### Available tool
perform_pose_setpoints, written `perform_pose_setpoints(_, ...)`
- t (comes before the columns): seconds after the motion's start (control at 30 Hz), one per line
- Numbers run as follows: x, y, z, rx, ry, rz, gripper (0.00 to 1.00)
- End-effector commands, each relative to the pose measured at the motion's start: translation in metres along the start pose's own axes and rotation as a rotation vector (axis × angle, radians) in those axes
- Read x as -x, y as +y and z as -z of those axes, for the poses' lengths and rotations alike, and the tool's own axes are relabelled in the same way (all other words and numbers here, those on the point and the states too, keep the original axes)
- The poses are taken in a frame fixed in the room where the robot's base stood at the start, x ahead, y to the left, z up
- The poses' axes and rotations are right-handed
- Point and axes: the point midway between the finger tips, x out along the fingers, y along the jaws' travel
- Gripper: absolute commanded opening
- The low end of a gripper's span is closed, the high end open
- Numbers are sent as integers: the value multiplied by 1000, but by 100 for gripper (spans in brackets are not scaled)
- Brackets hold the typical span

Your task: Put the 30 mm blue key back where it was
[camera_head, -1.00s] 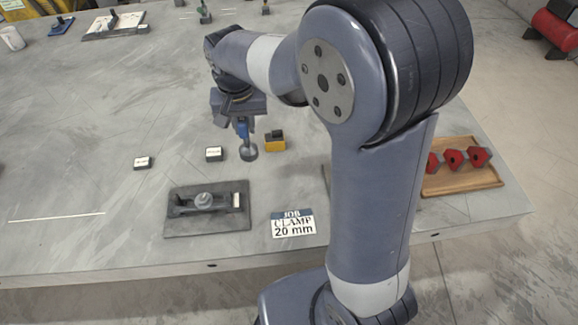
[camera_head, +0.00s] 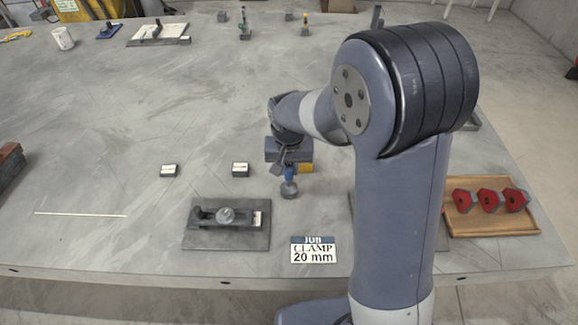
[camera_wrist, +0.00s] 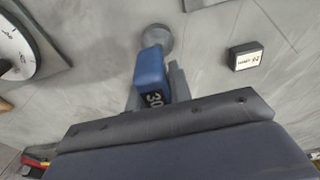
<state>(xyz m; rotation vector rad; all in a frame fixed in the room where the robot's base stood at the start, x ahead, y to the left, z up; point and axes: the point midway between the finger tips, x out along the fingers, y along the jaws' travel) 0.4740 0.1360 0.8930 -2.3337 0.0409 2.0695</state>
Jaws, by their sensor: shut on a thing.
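The blue key (camera_head: 289,175) is in my gripper (camera_head: 290,160), above the near-middle of the table. It has a blue body and a round grey end (camera_head: 289,190) that points down in the head view. Whether the grey end touches the table I cannot tell.
A fixture (camera_head: 228,236) with a grey round knob lies near the front, beside a "JOB CLAMP 20 mm" card (camera_head: 313,250). Small labelled blocks (camera_head: 168,171) (camera_head: 240,169) stand behind it. A yellow block (camera_head: 306,168) is close behind my gripper. A wooden tray (camera_head: 462,229) holds red parts.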

Motion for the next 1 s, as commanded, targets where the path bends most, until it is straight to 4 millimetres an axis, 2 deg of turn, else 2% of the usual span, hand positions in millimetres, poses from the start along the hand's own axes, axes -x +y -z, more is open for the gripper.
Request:
perform_pose_setpoints(0.37, -4, 0, 0, 0, 2, 1, 0)
perform_pose_setpoints(0.4, -4, 0, 0, 0, 1, 0, 22)
perform_pose_setpoints(0.63, -3, 0, 0, 0, 1, 0, 41)
perform_pose_setpoints(0.87, -3, 0, 0, 0, 1, 0, 42)
perform_pose_setpoints(1.0, 4, 0, 1, 0, 3, 1, 42)
